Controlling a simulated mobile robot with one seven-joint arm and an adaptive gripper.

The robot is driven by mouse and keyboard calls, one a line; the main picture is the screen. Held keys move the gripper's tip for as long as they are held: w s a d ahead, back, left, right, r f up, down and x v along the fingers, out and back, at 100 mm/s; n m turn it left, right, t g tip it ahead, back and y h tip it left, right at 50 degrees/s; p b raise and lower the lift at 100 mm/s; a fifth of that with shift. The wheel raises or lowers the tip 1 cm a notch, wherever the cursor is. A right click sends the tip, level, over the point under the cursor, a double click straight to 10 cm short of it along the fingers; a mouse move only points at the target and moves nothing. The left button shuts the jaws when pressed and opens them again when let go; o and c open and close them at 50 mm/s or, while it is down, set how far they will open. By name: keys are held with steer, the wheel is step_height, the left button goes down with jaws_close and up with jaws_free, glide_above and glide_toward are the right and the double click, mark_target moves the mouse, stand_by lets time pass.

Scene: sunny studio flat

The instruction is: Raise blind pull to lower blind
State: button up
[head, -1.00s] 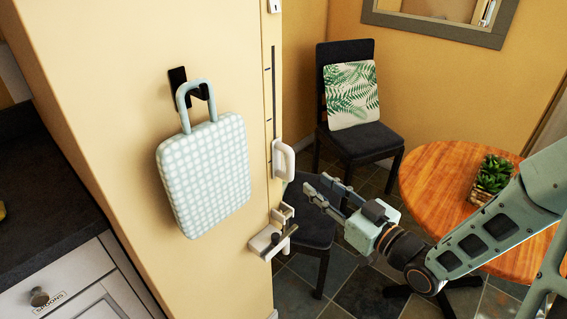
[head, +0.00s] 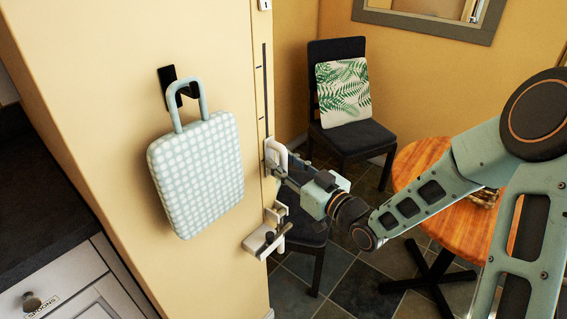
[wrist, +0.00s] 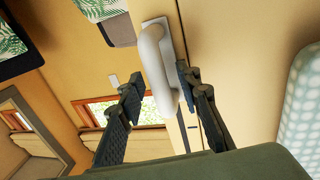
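The blind pull is a white D-shaped handle (head: 277,152) on a dark vertical slot (head: 266,95) in the edge of the yellow wall. It sits at the lower end of the slot. My gripper (head: 287,170) is at the handle, and its fingertips are partly hidden there in the head view. In the wrist view the handle (wrist: 158,65) reaches between my two dark fingers (wrist: 158,88). The fingers are apart, with a gap on the left side; the right finger is close to the handle, and contact is unclear. I cannot identify the blind.
A checked light-blue bag (head: 197,173) hangs from a black hook left of the slot. A white bracket (head: 262,241) juts out below the handle. A dark chair with a leaf-print cushion (head: 343,91) and a round wooden table (head: 412,163) stand behind and right.

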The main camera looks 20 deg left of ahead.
jaws_close()
steer(key=shift+r, duration=0.1)
stand_by(0.3)
step_height(320, 180, up, 24)
steer(key=p, duration=1.4)
steer(key=shift+r+p, duration=0.25)
steer(key=shift+p, duration=0.15)
steer(key=shift+w+r, duration=0.1)
steer(key=shift+c, duration=0.2)
jaws_free()
steer(key=shift+o, duration=0.2)
steer(key=shift+f, duration=0.2)
